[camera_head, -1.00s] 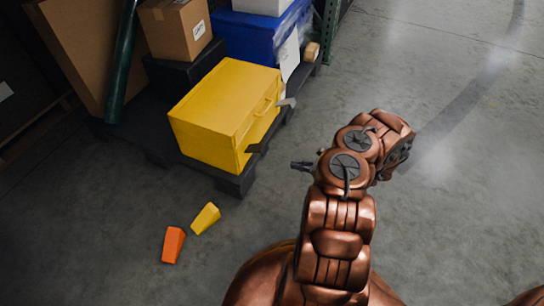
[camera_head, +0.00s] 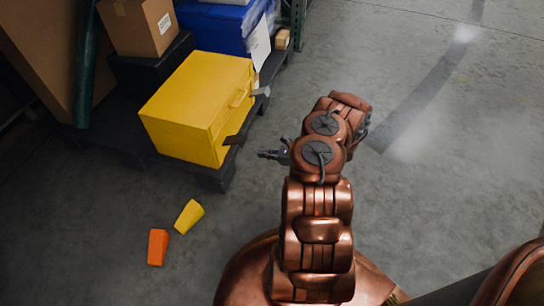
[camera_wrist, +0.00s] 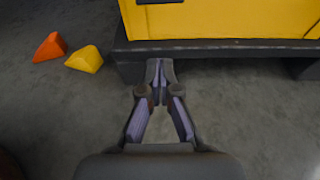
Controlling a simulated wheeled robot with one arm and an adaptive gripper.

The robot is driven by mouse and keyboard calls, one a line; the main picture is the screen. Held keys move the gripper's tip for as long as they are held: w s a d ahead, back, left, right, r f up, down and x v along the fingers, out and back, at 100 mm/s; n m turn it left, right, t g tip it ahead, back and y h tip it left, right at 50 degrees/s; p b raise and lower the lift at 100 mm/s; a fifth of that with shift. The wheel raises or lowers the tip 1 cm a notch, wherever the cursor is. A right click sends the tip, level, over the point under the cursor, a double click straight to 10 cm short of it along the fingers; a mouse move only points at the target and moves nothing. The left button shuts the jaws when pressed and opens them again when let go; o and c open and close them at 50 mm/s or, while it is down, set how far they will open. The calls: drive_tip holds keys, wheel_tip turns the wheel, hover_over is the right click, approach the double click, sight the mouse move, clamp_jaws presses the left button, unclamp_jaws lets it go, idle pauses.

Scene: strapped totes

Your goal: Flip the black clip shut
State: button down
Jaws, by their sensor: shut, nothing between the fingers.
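The yellow tote (camera_head: 198,105) stands on a dark pallet. A black clip (camera_head: 237,139) sticks out from the lower near end of its right-hand side, standing away from the wall. A grey clip (camera_head: 262,91) sticks out farther along the same side, past the handle. My gripper (camera_head: 262,153) is shut and empty, to the right of the tote and apart from it. In the wrist view my gripper (camera_wrist: 160,66) points at the pallet edge below the yellow tote (camera_wrist: 230,20). A dark part shows on the tote at the top edge there, cut off by the frame.
The dark pallet (camera_wrist: 215,48) juts out below the tote. An orange wedge (camera_head: 157,247) and a yellow wedge (camera_head: 189,216) lie on the floor at left. A blue tote (camera_head: 215,28) and a cardboard box (camera_head: 138,25) stand behind. The floor at right is clear.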

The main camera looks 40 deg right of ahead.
sight(234, 142)
drive_tip(key=shift+w+a+r+b, duration=0.4)
drive_tip(key=shift+w+a, duration=0.1)
drive_tip(key=shift+w, duration=0.25)
drive_tip(key=shift+w+a+r+b, duration=0.3)
drive_tip(key=shift+w+a+r, duration=0.15)
drive_tip(key=shift+w, duration=0.3)
drive_tip(key=shift+w+a+r+b, duration=0.4)
drive_tip(key=shift+w+a, duration=0.1)
drive_tip(key=shift+w, duration=0.25)
